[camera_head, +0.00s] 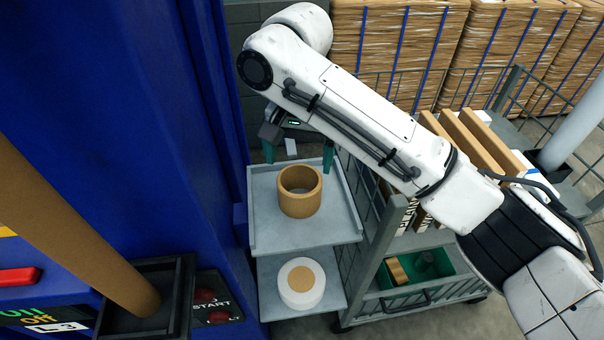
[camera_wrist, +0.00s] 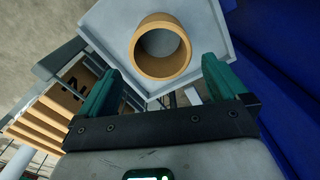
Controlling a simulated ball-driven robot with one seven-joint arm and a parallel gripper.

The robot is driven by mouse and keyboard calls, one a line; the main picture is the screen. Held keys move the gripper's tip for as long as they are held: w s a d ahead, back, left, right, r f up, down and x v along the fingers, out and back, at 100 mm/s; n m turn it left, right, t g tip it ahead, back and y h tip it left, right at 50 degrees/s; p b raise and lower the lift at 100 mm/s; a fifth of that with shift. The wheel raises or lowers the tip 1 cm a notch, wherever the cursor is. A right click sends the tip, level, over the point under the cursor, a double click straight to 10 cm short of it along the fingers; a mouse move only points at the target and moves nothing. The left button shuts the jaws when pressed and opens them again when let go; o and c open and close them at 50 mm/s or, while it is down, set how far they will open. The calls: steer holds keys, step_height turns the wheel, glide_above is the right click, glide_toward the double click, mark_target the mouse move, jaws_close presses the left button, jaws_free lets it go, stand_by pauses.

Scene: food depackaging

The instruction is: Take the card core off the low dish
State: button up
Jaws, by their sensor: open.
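The card core (camera_head: 300,194) is a short, wide brown ring. It stands upright on the grey low dish (camera_head: 265,234), which has a raised rim. In the wrist view the core (camera_wrist: 160,66) shows its open end, with the pale dish (camera_wrist: 113,17) under it. My gripper (camera_head: 298,160) has two green fingers, spread apart and empty, at the far edge of the dish behind the core. In the wrist view the gripper (camera_wrist: 160,78) has the core ahead of and between its fingers, without visible contact.
A lower grey shelf (camera_head: 268,292) holds a white roll (camera_head: 300,283) with a brown centre. A blue machine (camera_head: 120,110) stands close on the left. A wire cart (camera_head: 375,240) with a green bin (camera_head: 448,275) and upright boards (camera_head: 470,140) stands on the right.

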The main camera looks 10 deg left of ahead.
mark_target(299, 176)
step_height(299, 176, down, 11)
steer(key=shift+w+r+p, duration=0.15)
steer(key=shift+p, duration=0.15)
stand_by(0.4)
steer(key=shift+c, duration=0.5)
steer(key=c, duration=0.6)
steer(key=shift+o, duration=0.2)
steer(key=shift+r, duration=0.2)
